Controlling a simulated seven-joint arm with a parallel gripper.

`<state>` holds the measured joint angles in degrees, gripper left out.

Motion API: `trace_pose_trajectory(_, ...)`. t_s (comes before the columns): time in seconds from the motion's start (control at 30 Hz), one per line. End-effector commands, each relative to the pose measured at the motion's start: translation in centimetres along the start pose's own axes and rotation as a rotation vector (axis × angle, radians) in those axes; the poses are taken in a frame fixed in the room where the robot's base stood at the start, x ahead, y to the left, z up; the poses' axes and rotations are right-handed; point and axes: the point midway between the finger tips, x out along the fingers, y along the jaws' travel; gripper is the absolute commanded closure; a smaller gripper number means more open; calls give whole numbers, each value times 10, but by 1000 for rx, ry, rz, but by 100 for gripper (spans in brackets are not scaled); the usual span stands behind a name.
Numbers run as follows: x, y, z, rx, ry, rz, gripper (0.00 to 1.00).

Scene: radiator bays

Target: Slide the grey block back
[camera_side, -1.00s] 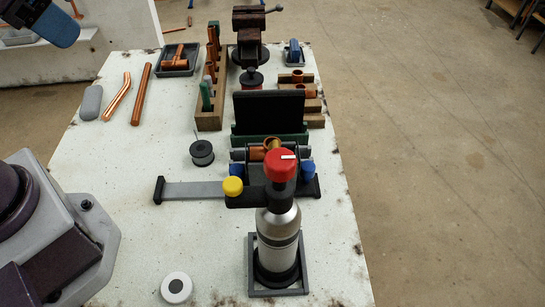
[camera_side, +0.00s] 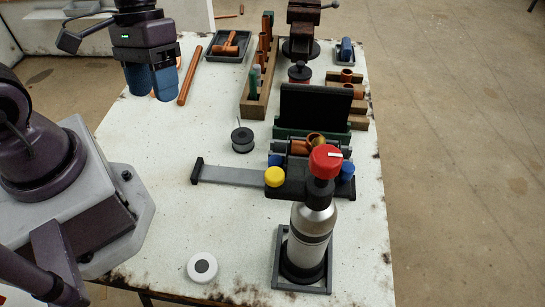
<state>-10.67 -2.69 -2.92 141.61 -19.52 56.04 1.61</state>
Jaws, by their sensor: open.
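My gripper (camera_side: 152,92) hangs over the far left part of the bench with its two blue fingers pointing down and apart, empty as far as I can see. The rounded grey block seen at the bench's far left a second ago is not visible now; my gripper covers about that spot. A bent copper pipe beside it is hidden too. I cannot tell whether the fingers straddle or touch the block.
A straight copper pipe (camera_side: 190,75) lies just right of my gripper. A grey rail (camera_side: 235,175), black spool (camera_side: 243,140) and torch canister (camera_side: 308,235) stand nearer. A wooden rack (camera_side: 250,105) and copper-fitting tray (camera_side: 228,46) are right.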

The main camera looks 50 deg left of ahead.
Motion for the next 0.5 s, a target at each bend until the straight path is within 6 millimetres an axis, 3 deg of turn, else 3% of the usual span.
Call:
trace_pose_trajectory(0.1,32,10,5,-152,-218,129,43)
trace_pose_trajectory(0.3,70,40,8,-438,-536,400,43)
trace_pose_trajectory(0.5,97,71,-12,-785,-780,738,43)
